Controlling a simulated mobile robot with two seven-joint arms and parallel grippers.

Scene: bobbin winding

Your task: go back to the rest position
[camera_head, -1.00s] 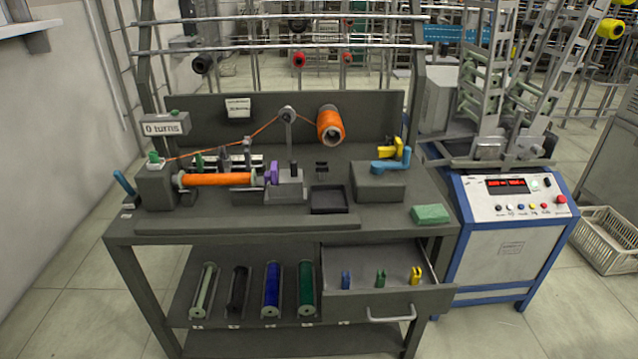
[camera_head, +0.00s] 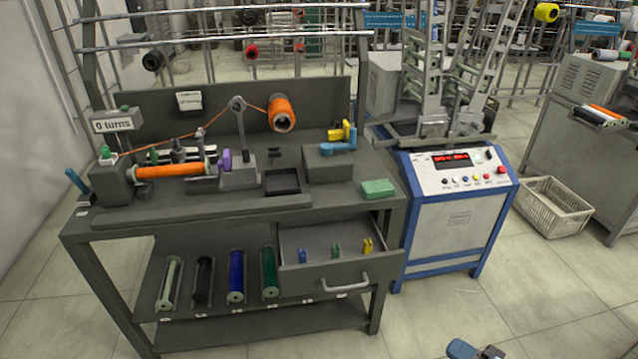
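My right gripper (camera_head: 490,352) shows only as a blue and grey piece at the bottom edge of the head view, over the floor and in front of the blue-framed control cabinet. Its fingers are cut off or too small to judge. My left gripper is not in view. On the grey workbench (camera_head: 225,212), an orange bobbin (camera_head: 170,170) sits in the winder, and an orange thread runs from it over a guide post to the orange spool (camera_head: 282,113). The counter sign (camera_head: 113,125) reads 0 turns.
The bench drawer (camera_head: 325,285) is open, with several small coloured clips in it. Several bobbins, including a blue one (camera_head: 236,275), lie on the lower shelf. A green block (camera_head: 378,188) lies at the bench's right end. The control cabinet (camera_head: 455,225) and a white crate (camera_head: 552,206) stand to the right.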

